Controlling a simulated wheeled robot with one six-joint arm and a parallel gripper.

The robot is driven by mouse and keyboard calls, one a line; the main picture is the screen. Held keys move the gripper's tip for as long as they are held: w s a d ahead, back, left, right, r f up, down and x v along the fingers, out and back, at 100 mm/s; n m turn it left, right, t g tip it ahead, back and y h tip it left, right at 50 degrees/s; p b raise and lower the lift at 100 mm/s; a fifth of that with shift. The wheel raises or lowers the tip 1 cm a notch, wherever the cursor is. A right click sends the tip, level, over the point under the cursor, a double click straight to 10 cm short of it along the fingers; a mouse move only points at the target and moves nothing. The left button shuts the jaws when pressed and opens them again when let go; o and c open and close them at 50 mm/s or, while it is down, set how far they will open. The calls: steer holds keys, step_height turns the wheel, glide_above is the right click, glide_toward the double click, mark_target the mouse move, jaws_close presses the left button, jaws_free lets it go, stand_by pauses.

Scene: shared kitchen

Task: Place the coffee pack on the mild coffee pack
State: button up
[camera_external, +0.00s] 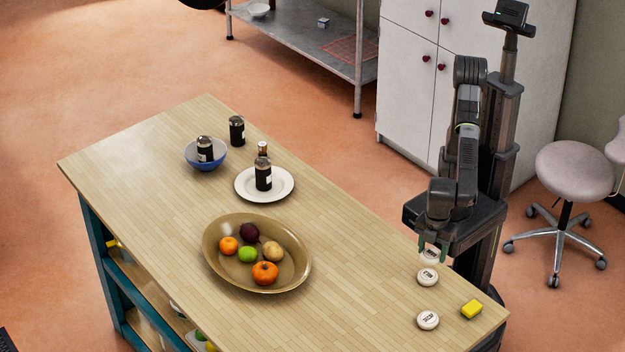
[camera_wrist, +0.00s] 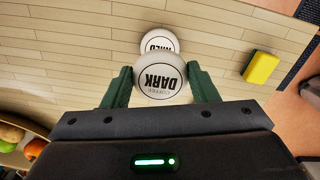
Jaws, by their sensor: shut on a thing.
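My gripper (camera_external: 433,252) is shut on a round white coffee pack (camera_wrist: 160,77) marked DARK, with a green finger on each side of it. I cannot tell the height of the held pack.
Another round white pack (camera_external: 428,320) and a yellow sponge (camera_external: 471,309) lie near the wooden table's (camera_external: 350,322) right end. A fruit bowl (camera_external: 219,268) is left of my gripper. A plate (camera_external: 244,184), a blue bowl (camera_external: 190,158) and dark bottles stand farther back.

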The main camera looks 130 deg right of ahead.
mark_target(429, 273)
steer(key=shift+f, duration=2.95)
steer(key=shift+f, duration=0.2)
steer(key=o, duration=0.9)
steer(key=shift+o, duration=0.2)
steer(key=shift+r, duration=0.1)
step_height(429, 273, up, 12)
steer(key=shift+r, duration=0.1)
